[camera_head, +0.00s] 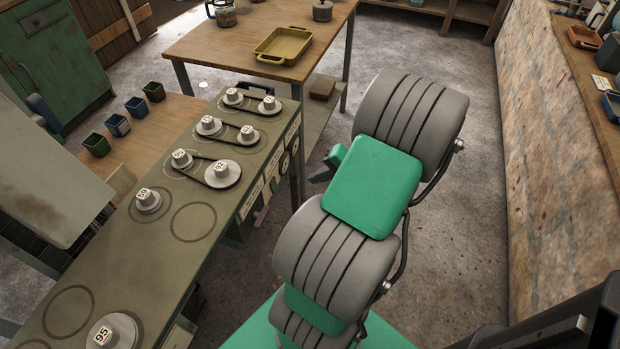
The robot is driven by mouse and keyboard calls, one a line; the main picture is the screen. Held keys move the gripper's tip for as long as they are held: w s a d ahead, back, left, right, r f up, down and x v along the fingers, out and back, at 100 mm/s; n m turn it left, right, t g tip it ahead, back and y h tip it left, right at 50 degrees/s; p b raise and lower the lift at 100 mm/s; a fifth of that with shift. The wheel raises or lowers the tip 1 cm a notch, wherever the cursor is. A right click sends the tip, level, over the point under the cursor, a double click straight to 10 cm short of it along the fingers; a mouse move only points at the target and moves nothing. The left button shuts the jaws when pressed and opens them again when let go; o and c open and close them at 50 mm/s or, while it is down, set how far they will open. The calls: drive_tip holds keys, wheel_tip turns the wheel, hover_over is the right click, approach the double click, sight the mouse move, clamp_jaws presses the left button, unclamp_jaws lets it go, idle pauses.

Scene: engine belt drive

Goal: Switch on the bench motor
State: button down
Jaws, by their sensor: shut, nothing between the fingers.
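The olive-green bench (160,240) runs along the left, with several grey pulleys on its top. Dark belts link pairs of pulleys at the far end, including the large disc pulley (221,173). A single pulley (147,201) and the pulley marked 95 (117,332) carry no belt. The bench's right side panel has pale label strips (250,199) and small round dials (285,163). I cannot tell which part is the motor switch. My gripper (317,178) is shut and empty, to the right of the side panel and apart from it; my arm partly hides it.
A wooden table (215,40) with a yellow tray (284,46) stands behind the bench. Small square pots (118,125) sit on a wooden surface at the left. A stone wall (540,130) with a shelf bounds the right. Concrete floor (470,190) is clear before it.

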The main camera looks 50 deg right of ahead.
drive_tip(key=shift+s, duration=0.1)
drive_tip(key=f, duration=0.1)
drive_tip(key=s+f+t, duration=0.1)
drive_tip(key=f, duration=0.1)
drive_tip(key=shift+s+d+t+y, duration=0.25)
drive_tip(key=shift+d+t+y, duration=0.05)
drive_tip(key=shift+d, duration=0.05)
drive_tip(key=b, duration=0.1)
approach(276, 188)
wheel_tip(276, 188, down, 3)
drive_tip(key=shift+w+a+f, duration=0.15)
drive_tip(key=shift+w+a, duration=0.15)
drive_tip(key=shift+w, duration=0.5)
drive_tip(key=shift+w+a+f, duration=0.2)
drive_tip(key=shift+w+a, duration=0.05)
drive_tip(key=shift+w, duration=0.5)
drive_tip(key=shift+w+a+f, duration=0.15)
drive_tip(key=shift+w+a, duration=0.15)
drive_tip(key=shift+w, duration=0.5)
